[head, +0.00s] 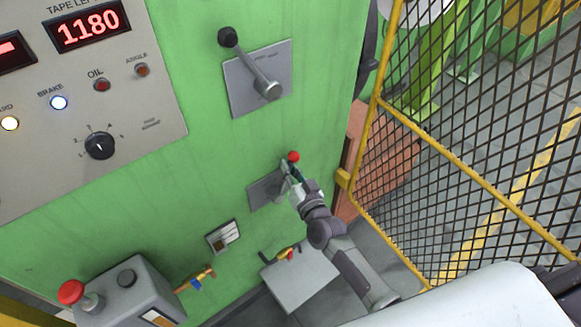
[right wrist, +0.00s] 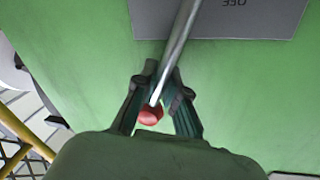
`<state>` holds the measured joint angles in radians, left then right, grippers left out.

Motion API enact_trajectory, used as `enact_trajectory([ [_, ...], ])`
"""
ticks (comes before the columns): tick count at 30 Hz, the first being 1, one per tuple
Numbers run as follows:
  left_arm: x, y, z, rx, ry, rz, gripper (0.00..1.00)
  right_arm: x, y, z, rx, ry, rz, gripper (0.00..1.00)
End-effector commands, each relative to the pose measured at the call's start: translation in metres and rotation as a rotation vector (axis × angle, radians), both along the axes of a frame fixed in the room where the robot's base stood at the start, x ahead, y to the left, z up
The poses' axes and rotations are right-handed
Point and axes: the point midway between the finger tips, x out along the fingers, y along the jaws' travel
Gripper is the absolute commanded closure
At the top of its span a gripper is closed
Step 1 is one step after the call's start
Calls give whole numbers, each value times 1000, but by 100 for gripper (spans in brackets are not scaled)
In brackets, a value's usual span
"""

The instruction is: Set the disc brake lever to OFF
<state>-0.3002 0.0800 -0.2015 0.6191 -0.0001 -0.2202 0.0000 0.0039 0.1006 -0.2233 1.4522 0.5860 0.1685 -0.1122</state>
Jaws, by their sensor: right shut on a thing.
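The lever with a red ball knob (head: 293,157) stands out from a small grey plate (head: 262,190) on the green cabinet. In the right wrist view its metal rod (right wrist: 178,45) runs from the plate down to the red knob (right wrist: 150,116). My right gripper (head: 290,170) is shut on the lever, with its fingers (right wrist: 163,78) on either side of the rod near the knob. Upside-down lettering that looks like OFF shows at the plate's edge in the wrist view. The rest of the plate is cut off or covered. My left gripper is not in view.
Above is another lever with a black knob (head: 228,38) on a grey plate (head: 243,98). A yellow-framed mesh fence (head: 470,150) stands close on the right. A control box with a red button (head: 71,292) and a grey box (head: 300,278) are below.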

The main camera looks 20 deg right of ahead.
Motion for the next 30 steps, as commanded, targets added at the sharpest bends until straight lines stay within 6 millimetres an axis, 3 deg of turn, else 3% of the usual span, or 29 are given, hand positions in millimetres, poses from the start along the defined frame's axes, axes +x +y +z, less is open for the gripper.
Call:
enact_trajectory([
  [11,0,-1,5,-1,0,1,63,-11,30,7,-270,-97,1,100],
  [30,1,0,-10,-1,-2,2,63,-28,77,-2,-709,-256,2,100],
])
